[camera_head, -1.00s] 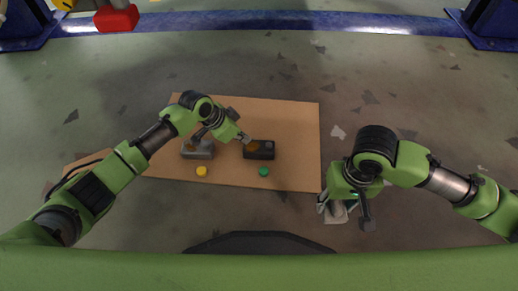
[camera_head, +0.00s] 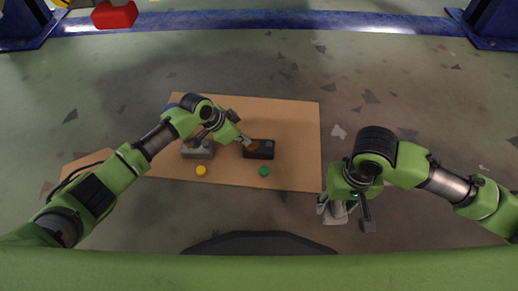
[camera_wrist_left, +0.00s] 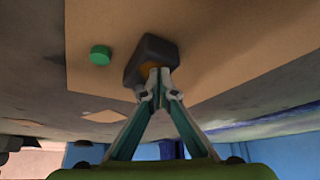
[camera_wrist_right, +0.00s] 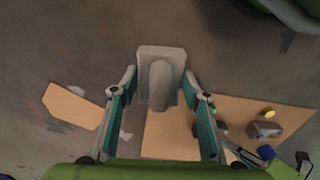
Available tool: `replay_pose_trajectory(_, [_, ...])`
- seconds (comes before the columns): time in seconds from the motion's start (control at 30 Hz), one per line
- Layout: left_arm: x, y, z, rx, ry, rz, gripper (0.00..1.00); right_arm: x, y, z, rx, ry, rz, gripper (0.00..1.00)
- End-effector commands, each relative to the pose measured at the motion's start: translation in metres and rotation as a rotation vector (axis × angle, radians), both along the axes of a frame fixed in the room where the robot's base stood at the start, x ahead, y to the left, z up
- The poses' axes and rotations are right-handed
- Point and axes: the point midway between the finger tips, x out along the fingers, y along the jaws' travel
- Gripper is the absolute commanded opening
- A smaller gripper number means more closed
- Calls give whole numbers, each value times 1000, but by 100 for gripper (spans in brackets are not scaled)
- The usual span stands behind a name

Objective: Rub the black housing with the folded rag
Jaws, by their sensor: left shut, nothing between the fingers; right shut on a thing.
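The black housing (camera_head: 260,149) lies on the brown board, with an orange-brown patch near its left end. The left wrist view shows the housing (camera_wrist_left: 152,50) just beyond my left fingertips, the patch partly behind them. My left gripper (camera_head: 245,140) is shut and empty at the housing's left end; whether it touches cannot be told. The folded rag (camera_wrist_right: 161,72) is a pale grey pad with a raised middle. My right gripper (camera_wrist_right: 163,88) is shut on it. In the head view the rag (camera_head: 334,214) hangs off the board's front right corner, apart from the housing.
A grey housing (camera_head: 197,150) sits left of the black one on the board (camera_head: 295,120). A yellow button (camera_head: 201,170) and a green button (camera_head: 264,171) are in front of them. A red object (camera_head: 115,15) is at the top left. The board's right part is clear.

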Motion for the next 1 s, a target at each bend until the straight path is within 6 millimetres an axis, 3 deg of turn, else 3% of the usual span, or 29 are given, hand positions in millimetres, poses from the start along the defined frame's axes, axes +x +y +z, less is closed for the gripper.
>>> replay_pose_trajectory(0.57, [0, 0, -8, 0, 0, 1, 0, 0, 0, -3, 0, 0, 0, 25])
replay_pose_trajectory(1.0, [0, 0, 24, 1, 1, 1, 0, 0, 0, 30, 0, 0, 0, 25])
